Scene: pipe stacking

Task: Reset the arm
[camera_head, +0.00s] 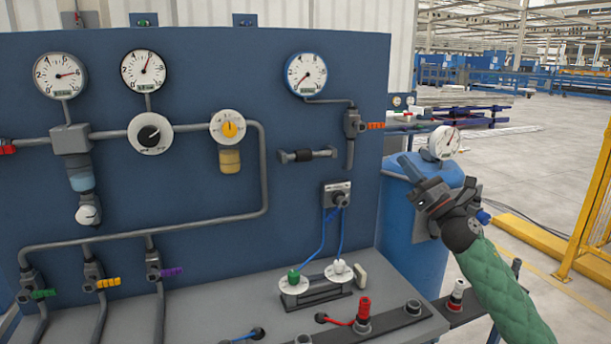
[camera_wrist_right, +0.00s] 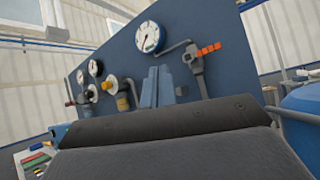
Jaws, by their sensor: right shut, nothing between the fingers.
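My right arm, in a green padded sleeve (camera_head: 500,285), comes in from the lower right of the head view. Its gripper (camera_head: 409,168) is raised in front of the blue tank, near the right edge of the blue panel, and points up and left. In the right wrist view its two blue-grey fingers (camera_wrist_right: 157,86) are together with nothing between them. It holds nothing. My left arm and gripper are not in view.
A blue panel (camera_head: 330,230) with gauges, pipes and coloured valve handles fills the left side. A grey bench (camera_head: 215,305) with fittings and hoses lies below it. A blue tank (camera_head: 425,262) stands behind my right gripper. A yellow guard (camera_head: 590,205) stands at the right, beyond open floor.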

